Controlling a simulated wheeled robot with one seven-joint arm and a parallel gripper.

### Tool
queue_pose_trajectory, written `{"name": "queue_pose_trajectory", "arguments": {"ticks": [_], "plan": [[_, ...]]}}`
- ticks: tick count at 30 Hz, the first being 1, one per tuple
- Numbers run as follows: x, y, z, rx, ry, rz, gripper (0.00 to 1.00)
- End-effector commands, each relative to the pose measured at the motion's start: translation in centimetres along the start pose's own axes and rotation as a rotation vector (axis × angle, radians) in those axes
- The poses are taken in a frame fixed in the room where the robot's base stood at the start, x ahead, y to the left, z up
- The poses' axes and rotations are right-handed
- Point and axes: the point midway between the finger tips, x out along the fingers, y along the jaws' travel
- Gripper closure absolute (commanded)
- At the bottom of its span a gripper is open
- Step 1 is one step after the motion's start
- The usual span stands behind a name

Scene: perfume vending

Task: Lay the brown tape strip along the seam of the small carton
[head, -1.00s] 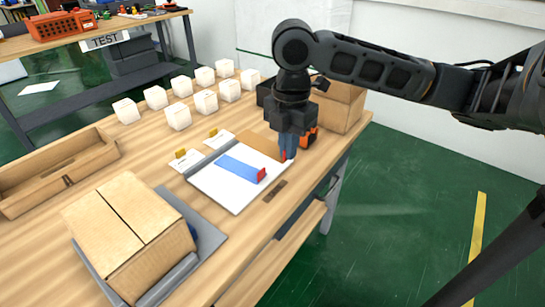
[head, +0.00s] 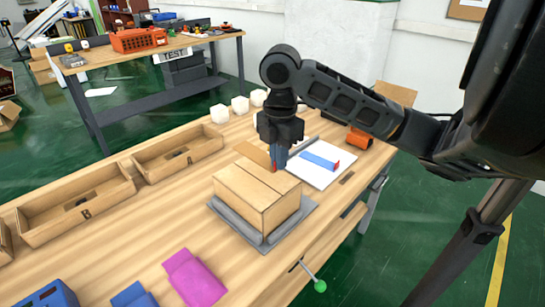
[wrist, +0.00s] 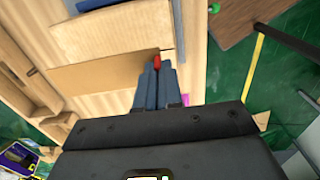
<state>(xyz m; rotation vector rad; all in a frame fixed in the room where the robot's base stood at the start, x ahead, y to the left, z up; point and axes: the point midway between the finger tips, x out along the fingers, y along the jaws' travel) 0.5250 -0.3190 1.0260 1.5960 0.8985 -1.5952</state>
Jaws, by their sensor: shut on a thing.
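The small carton (head: 240,205) sits on a grey holder (head: 272,240) near the middle of the bench, its dark seam running along the top. My gripper (head: 279,165) is shut on the brown tape strip (head: 252,154) by its red end tab, just behind the carton. In the wrist view, my blue fingertips (wrist: 157,66) pinch the red tab, and the strip (wrist: 100,78) extends left. The carton (wrist: 110,35) lies just beyond it there. The strip looks apart from the carton top; its exact height is unclear.
A white board (head: 322,176) with a blue strip (head: 318,160) lies behind and right of my gripper. Wooden trays (head: 180,152) line the left. White cubes (head: 240,104) stand at the back. A magenta item (head: 193,278) and blue items lie in front. The bench's right edge is close to the carton.

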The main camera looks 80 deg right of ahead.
Motion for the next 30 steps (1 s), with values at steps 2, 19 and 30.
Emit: {"name": "queue_pose_trajectory", "arguments": {"ticks": [2,19,30], "plan": [[-0.2,-0.1,0.2,0.007,0.0,-0.001,1.0],[4.0,-0.1,0.2,0.009,0.0,-0.002,1.0],[6.3,-0.1,0.2,0.008,0.0,-0.001,1.0]]}}
